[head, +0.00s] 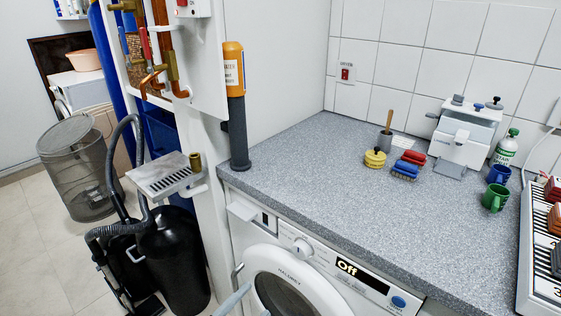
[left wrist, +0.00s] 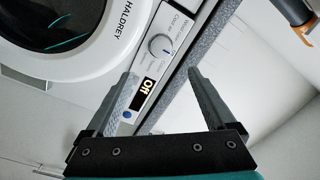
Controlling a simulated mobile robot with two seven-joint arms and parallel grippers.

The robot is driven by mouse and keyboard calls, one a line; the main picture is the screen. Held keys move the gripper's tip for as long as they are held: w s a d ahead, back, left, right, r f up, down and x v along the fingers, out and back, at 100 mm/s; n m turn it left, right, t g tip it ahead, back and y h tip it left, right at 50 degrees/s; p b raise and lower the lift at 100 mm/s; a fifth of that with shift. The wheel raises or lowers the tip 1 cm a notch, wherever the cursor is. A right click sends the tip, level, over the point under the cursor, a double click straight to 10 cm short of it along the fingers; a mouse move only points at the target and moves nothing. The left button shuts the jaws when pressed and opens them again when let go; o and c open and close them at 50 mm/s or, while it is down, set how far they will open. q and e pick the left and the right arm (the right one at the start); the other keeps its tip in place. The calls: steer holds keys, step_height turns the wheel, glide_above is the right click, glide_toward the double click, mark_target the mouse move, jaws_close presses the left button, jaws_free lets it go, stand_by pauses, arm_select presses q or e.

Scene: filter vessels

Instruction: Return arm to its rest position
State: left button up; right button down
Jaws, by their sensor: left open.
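My left gripper (head: 256,299) shows only as pale fingertips at the bottom edge of the head view, in front of the washing machine (head: 320,262). The rest of that arm is out of the frame. In the left wrist view the same gripper (left wrist: 163,73) has its two grey fingers spread apart with nothing between them. Beyond the fingers are the machine's control panel, with its "Off" display and dial, and part of the round door. My right gripper is in neither view.
The grey speckled counter (head: 300,170) above the machine is clear in its middle and front. An orange-topped dark cylinder (head: 236,105) stands at its left end. Brushes, mugs and a white device (head: 465,135) stand towards the right. A black vacuum cleaner (head: 172,262) stands on the floor at left.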

arm_select(q)
steer(key=s+a+f+n+g+y, duration=0.2)
steer(key=s+a+f+n, duration=0.1)
steer(key=f, duration=0.4)
steer(key=s+a+f+n+g+y, duration=0.1)
steer(key=s+a+f+n+y, duration=0.15)
steer(key=f, duration=0.45)
steer(key=s+a+f+n+g+y, duration=0.2)
steer(key=s+a+f+n+y, duration=0.1)
steer(key=f, duration=0.4)
steer(key=s+a+f+n+g+y, duration=0.1)
steer(key=s+f+n+g, duration=0.2)
steer(key=s, duration=0.9)
steer(key=s+a+f+n+g+y, duration=0.1)
steer(key=s+f+n+g, duration=0.3)
steer(key=s+f, duration=0.6)
steer(key=s+a+g, duration=0.1)
steer(key=s, duration=0.1)
steer(key=shift+s+g+y, duration=0.35)
steer(key=shift+g, duration=0.05)
